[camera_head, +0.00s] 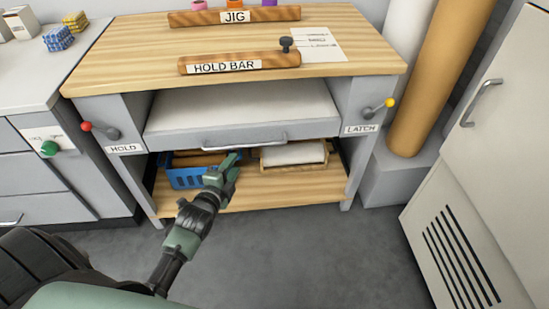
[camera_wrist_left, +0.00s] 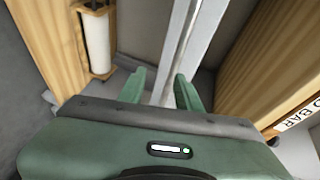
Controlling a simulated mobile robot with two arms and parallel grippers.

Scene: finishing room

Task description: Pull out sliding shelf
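The sliding shelf (camera_head: 240,106) is under the wooden workbench top. Its pale upper surface and grey front show, with a silver bar handle (camera_head: 245,143) along the front. My left gripper (camera_head: 234,160) is just below and in front of the handle in the head view. In the left wrist view its two green fingers (camera_wrist_left: 160,88) are apart, with a pale grey and silver edge (camera_wrist_left: 182,45) running up beyond the gap between them. Nothing is seen gripped; contact with the handle cannot be told. My right gripper is not in view.
A HOLD lever with a red knob (camera_head: 86,126) is left of the shelf; a LATCH lever with a yellow knob (camera_head: 390,103) is right. Below are a blue basket (camera_head: 185,180) and a white roll (camera_head: 293,153). A cabinet (camera_head: 490,150) stands right. Floor in front is clear.

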